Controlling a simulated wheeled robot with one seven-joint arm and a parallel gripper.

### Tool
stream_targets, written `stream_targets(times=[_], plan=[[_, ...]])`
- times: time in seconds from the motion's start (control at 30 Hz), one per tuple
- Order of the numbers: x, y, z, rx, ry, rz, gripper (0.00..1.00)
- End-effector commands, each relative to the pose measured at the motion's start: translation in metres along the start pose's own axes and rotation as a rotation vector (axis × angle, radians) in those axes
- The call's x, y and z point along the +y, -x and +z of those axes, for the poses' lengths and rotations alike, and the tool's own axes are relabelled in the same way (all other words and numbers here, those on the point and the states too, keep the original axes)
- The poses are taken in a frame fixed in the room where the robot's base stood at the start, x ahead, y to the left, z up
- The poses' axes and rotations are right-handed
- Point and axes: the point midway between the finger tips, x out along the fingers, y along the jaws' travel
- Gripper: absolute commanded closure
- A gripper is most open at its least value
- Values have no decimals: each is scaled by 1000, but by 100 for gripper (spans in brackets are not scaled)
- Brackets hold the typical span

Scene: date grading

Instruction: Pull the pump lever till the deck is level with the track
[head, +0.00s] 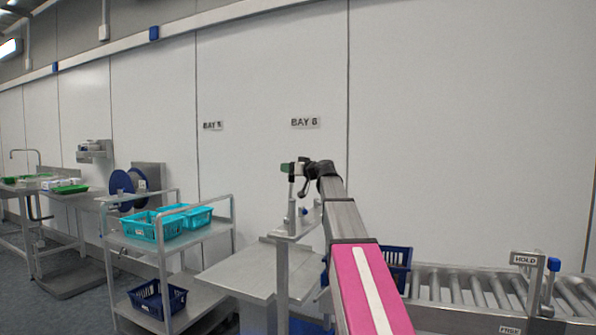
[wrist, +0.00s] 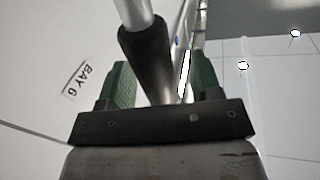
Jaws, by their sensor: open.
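The pump lever shows in the wrist view as a pale metal rod with a black grip (wrist: 145,60). My gripper (wrist: 163,75) has its green fingers apart, one on each side of the black grip, with a visible gap on the right. In the head view my gripper (head: 294,170) is at the top of an upright metal post, and the lever is mostly hidden there. The flat steel deck (head: 235,272) is left of the post. The roller track (head: 440,292) is at the right. My arm covers the space between, so I cannot tell whether their heights match.
A dark blue crate (head: 398,275) is behind my arm at the track's near end. A HOLD sign (head: 524,259) and a blue-topped post (head: 552,266) stand by the track. At left is a shelf cart (head: 195,240) with teal crates (head: 152,226) and a blue basket (head: 157,298).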

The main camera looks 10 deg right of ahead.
Motion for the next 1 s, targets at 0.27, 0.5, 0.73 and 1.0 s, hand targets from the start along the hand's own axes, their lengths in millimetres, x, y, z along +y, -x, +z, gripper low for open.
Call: stream_targets(times=[0.27, 0.5, 0.73, 1.0], plan=[[0, -10, 0, -1, 0, 1, 42], [0, -10, 0, -1, 0, 1, 58], [0, -10, 0, 0, 1, 0, 100], [-26, -2, 4, 27, 105, -5, 100]])
